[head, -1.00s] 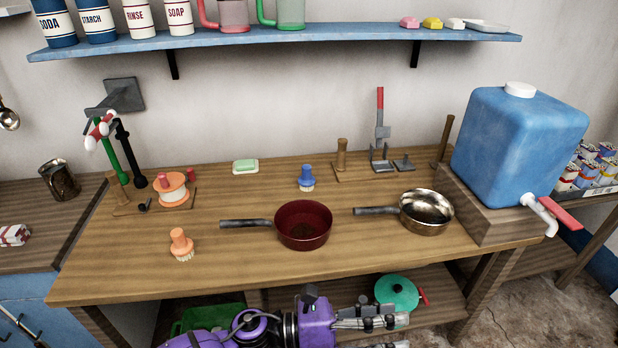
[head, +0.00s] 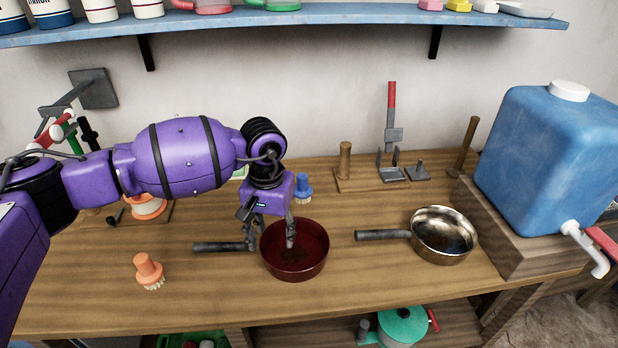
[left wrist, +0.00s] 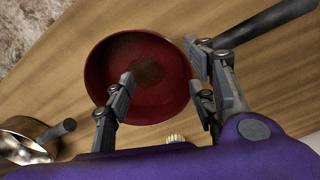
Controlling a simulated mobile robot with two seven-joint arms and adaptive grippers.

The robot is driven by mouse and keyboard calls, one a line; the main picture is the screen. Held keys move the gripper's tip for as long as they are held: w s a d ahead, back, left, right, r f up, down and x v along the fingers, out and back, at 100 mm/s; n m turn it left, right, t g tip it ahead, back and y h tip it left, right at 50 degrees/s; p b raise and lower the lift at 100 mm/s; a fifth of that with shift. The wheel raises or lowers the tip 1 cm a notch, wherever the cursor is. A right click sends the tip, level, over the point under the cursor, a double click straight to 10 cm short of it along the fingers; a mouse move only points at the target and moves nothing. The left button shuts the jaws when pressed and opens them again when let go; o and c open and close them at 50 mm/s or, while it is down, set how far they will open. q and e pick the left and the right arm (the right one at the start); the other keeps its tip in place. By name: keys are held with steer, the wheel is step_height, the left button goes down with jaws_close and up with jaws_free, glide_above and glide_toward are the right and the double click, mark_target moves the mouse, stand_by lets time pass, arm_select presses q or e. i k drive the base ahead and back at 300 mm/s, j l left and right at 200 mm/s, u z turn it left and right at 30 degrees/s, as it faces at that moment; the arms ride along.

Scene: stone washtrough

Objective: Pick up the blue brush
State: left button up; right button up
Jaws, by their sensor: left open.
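The blue brush (head: 303,188) stands on the wooden table behind the dark red pan (head: 322,247), just right of my left gripper. Its blue knob and part of its pale bristles show. In the left wrist view, a small patch of pale bristles (left wrist: 175,138) shows at the bottom edge, probably this brush; the rest is hidden by my gripper body. My left gripper (head: 270,237) is open and empty, pointing down over the left part of the red pan. Its fingers (left wrist: 163,82) spread across the pan in the left wrist view. My right gripper is not in view.
An orange brush (head: 149,269) stands at the left front. A steel pan (head: 443,236) is to the right, beside a blue water tank (head: 545,160). A wooden post (head: 345,162) and a red-handled lever tool (head: 391,130) stand behind. The table's front right is clear.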

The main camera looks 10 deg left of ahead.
mark_target(303, 191)
steer(key=i+l, duration=0.15)
steer(key=i, duration=0.7)
